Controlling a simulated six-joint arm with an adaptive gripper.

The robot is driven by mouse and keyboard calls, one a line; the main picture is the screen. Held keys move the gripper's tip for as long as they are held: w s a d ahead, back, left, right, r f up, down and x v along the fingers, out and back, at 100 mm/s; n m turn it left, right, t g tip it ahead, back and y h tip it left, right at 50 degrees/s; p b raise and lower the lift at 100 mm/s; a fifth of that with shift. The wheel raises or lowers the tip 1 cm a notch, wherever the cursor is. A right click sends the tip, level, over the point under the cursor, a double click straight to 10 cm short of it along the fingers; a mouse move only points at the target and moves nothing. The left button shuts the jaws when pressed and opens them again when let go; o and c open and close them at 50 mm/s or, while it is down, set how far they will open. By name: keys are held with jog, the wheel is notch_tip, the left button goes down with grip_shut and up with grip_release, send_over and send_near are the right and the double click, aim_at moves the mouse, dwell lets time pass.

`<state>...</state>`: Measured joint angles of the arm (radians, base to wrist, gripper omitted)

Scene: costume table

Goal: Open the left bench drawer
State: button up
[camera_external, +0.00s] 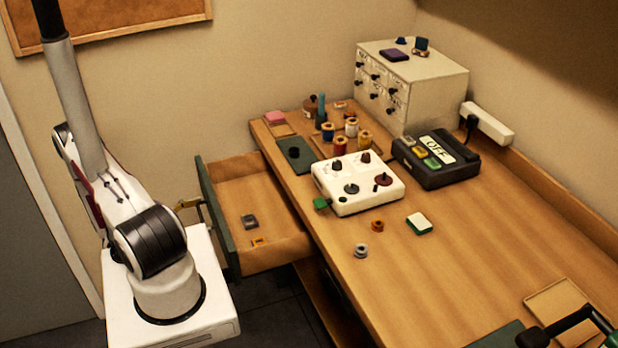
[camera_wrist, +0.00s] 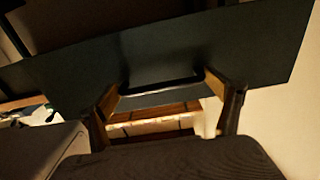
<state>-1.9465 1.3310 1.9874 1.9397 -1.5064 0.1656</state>
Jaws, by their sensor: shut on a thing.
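The left bench drawer (camera_external: 283,258) stands pulled well out from the bench, its dark green front (camera_external: 218,220) toward my arm. Inside it lie a small dark grey block (camera_external: 249,221) and a small orange piece (camera_external: 258,242). In the wrist view the dark front (camera_wrist: 75,75) fills the upper part, with a dark bar handle (camera_wrist: 165,86) on it. My gripper (camera_wrist: 165,82) is shut on the handle, with one brass-coloured finger at each end of the bar. In the external view my gripper (camera_external: 190,204) is at the drawer front, partly hidden by my arm.
The bench top (camera_external: 440,275) holds a white box with knobs (camera_external: 345,202), a dark device marked OFF (camera_external: 435,172), several spools and a cream drawer cabinet (camera_external: 430,95). Small loose pieces lie near the bench's front edge. Dark floor (camera_external: 275,300) shows below the drawer.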

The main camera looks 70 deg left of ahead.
jog(key=shift+d, duration=0.2)
jog(key=o, duration=1.3)
jog(key=shift+c, duration=0.2)
jog(key=shift+s+a, duration=0.1)
jog(key=shift+a, duration=0.05)
jog(key=s, duration=1.1)
jog(key=shift+s, duration=0.35)
